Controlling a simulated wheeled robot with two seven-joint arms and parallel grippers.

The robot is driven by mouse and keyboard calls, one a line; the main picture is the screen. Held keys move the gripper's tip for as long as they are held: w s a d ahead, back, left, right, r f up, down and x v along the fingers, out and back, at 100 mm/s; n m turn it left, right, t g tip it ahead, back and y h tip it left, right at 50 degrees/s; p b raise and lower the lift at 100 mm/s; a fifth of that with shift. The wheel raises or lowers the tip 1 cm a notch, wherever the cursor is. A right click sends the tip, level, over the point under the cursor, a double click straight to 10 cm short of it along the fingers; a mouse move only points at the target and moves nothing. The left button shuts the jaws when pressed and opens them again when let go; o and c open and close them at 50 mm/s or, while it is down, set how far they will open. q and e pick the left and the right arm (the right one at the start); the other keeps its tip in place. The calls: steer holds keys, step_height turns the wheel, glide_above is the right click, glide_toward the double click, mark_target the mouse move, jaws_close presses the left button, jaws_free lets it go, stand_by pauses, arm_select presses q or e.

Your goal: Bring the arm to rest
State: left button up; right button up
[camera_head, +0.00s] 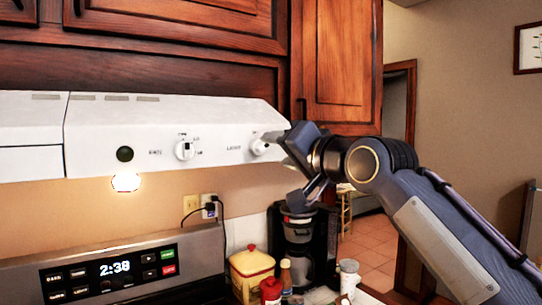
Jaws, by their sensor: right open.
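My right arm comes in from the lower right, and its gripper (292,163) is at the right end of the white range hood (105,142). The gripper is open, with one finger close to the hood's right knob (259,147) and the other lower, above the coffee maker. I cannot tell whether the upper finger touches the knob. No object shows between the fingers. A second knob (184,150) sits further left on the hood. The hood lamp (125,182) is bright. My left gripper does not show.
Below stand a black coffee maker (322,245), a yellow canister (252,274) and several bottles. The stove panel (112,270) is at the lower left. Wooden cabinets (338,65) hang above. Open room lies to the right, by a doorway and bare wall (455,110).

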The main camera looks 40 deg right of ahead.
steer(key=shift+s, duration=0.75)
steer(key=shift+a+f, duration=0.1)
steer(key=s+a+f+n+g+y, duration=0.25)
steer(key=a+f+g, duration=0.2)
steer(key=f, duration=0.95)
steer(key=s+a+f+n+g+y, duration=0.1)
steer(key=a+f+n+g, duration=0.3)
steer(key=f, duration=0.9)
steer(key=s+a+f+g, duration=0.1)
steer(key=s+a+f, duration=0.2)
steer(key=f, duration=0.3)
steer(key=s+a+f+n+g+y, duration=0.1)
steer(key=s+a+f, duration=0.2)
steer(key=s+f, duration=0.2)
steer(key=s+a+f+n+g+y, duration=0.1)
steer(key=s+a+f+g, duration=0.1)
steer(key=f, duration=0.7)
steer(key=shift+s+a, duration=0.55)
steer(key=shift+s, duration=0.4)
